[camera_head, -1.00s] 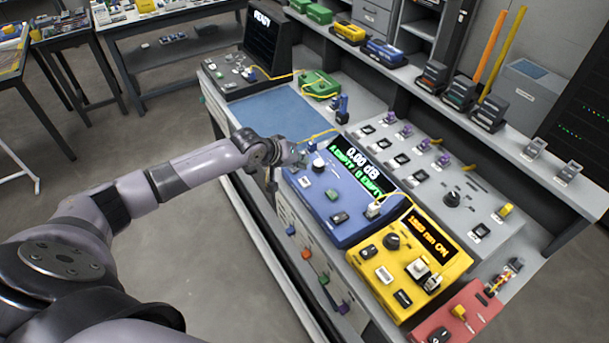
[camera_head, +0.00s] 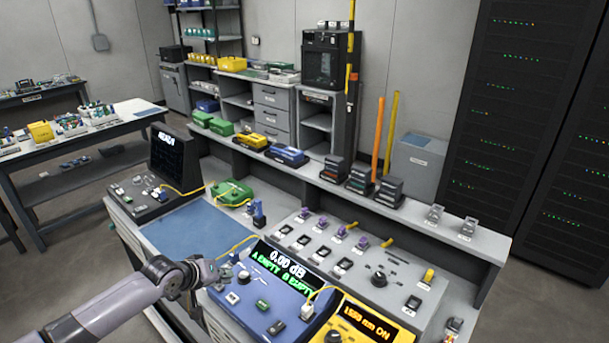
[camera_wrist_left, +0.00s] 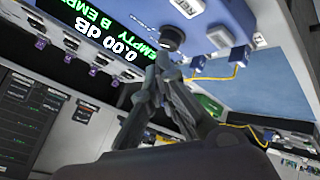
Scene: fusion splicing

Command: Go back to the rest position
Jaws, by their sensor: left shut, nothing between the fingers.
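My left gripper (camera_head: 218,274) is shut and empty at the left edge of the blue power meter (camera_head: 268,311). Its closed fingers (camera_wrist_left: 165,65) show in the left wrist view, close to a dark round knob (camera_wrist_left: 171,38) on the meter. I cannot tell whether they touch it. The meter's screen (camera_head: 284,268) reads 0.00 dB with A and B empty. My left arm comes in from the lower left. My right gripper is not in view.
The yellow light source (camera_head: 368,322) sits right of the meter, beside a grey sloped panel (camera_head: 350,257). A blue mat (camera_head: 190,232) lies clear to the left. Yellow cables cross the bench. A rear shelf (camera_head: 330,183) holds several devices. Open floor lies left of the bench.

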